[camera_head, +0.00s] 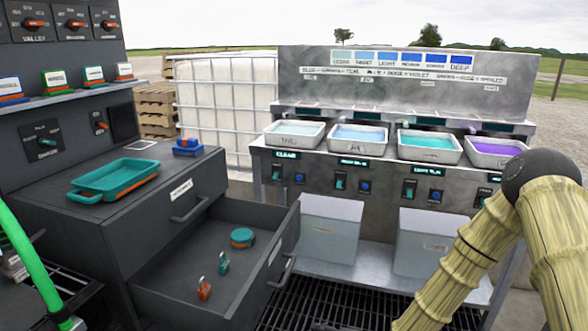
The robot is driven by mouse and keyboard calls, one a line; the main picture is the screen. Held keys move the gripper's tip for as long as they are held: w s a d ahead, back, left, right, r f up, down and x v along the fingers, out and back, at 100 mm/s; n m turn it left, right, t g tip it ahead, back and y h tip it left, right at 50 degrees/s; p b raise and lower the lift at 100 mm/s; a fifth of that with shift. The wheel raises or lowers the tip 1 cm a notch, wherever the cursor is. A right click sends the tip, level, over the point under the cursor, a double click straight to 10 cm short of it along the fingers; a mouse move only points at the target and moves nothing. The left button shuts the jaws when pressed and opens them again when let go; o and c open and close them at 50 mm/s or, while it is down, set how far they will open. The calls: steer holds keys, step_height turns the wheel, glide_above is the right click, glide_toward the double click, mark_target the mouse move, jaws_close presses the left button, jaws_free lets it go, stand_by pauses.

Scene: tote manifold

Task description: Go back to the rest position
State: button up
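My arm (482,245), with a tan, bamboo-like surface and a dark joint, bends at the right side of the view. It runs down and out of the bottom edge. My gripper is out of view, so its fingers and anything in them are hidden. The arm covers part of the right end of the metal tote stand (410,85).
An open drawer (180,270) juts out from the dark cabinet, holding small teal and orange items. A teal tray (115,178) sits on top. Several totes, including one with purple liquid (495,150), line the stand. A green hose (30,265) hangs at left.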

steer(key=s+d+f+n+g+h, duration=0.2)
steer(key=s+d+f+g+h, duration=0.1)
steer(key=s+f, duration=0.8)
steer(key=s+d+f+n+g+h, duration=0.15)
steer(key=s+d, duration=0.25)
steer(key=s, duration=0.5)
steer(key=s+d+f+n+g+h, duration=0.1)
steer(key=s+d+g+h, duration=0.2)
steer(key=s, duration=0.5)
steer(key=s+d+f+n+g+h, duration=0.1)
steer(key=s+d+n+h, duration=0.1)
steer(key=s+d, duration=0.5)
step_height(320, 180, up, 22)
steer(key=a+p, duration=0.2)
steer(key=p, duration=2)
steer(key=shift+s+p, duration=0.3)
steer(key=shift+s, duration=0.15)
